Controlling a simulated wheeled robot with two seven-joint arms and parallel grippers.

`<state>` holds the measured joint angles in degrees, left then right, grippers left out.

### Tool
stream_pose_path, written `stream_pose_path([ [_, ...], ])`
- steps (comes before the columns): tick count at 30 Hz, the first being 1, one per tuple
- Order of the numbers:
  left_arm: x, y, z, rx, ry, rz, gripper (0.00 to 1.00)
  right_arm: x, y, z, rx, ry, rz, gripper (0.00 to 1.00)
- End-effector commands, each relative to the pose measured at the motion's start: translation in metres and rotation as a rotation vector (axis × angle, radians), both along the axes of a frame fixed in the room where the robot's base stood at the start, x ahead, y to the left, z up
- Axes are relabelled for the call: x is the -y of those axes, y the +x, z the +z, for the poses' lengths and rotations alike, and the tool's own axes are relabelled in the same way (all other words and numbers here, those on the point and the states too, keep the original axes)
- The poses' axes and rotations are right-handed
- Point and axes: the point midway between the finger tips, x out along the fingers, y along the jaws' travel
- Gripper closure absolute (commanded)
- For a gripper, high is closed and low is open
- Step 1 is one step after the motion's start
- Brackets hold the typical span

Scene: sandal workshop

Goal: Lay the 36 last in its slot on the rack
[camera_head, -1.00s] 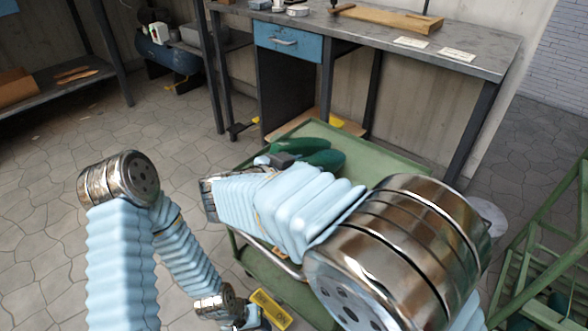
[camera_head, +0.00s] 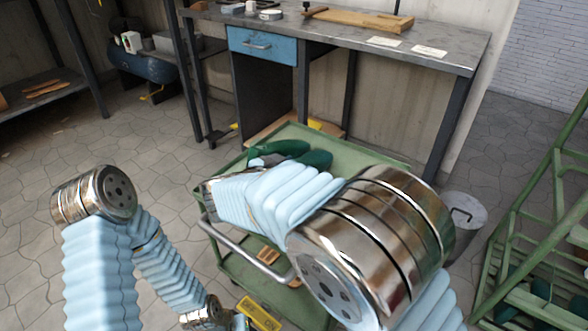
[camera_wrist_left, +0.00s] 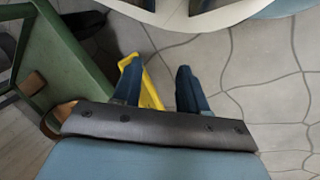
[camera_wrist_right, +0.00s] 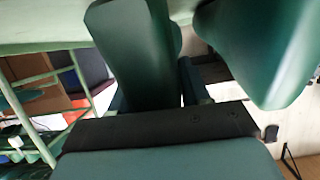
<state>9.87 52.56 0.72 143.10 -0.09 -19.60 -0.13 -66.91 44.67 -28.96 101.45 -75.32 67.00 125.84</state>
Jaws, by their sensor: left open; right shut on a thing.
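Two dark green lasts show above the green cart in the head view: a rear one (camera_head: 285,147) and a front one (camera_head: 318,159). My right gripper (camera_head: 262,160) is beside them, at the cart's far left part. In the right wrist view, my right gripper (camera_wrist_right: 158,85) is shut on a green last (camera_wrist_right: 130,50); a second green last (camera_wrist_right: 265,50) is close on the right. I cannot tell which carries the number 36. The green rack (camera_head: 535,235) stands at the right edge, its slots mostly out of view. My left gripper (camera_wrist_left: 160,78) is open and empty, low beside the cart.
The green cart (camera_head: 370,158) is in front of me, with a metal handle (camera_head: 240,245). A yellow object (camera_head: 259,313) is by my left gripper. A metal bucket (camera_head: 465,215) stands between cart and rack. A workbench (camera_head: 450,55) is behind. Open floor lies left.

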Motion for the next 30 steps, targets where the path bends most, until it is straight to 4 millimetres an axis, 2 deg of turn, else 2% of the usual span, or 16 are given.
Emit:
stream_pose_path([
  [30,0.0001,0.0001,-0.0063,0.000,0.000,0.000,0.57,0.0000,0.0001,-0.0022,0.001,0.000,0.000,0.89],
])
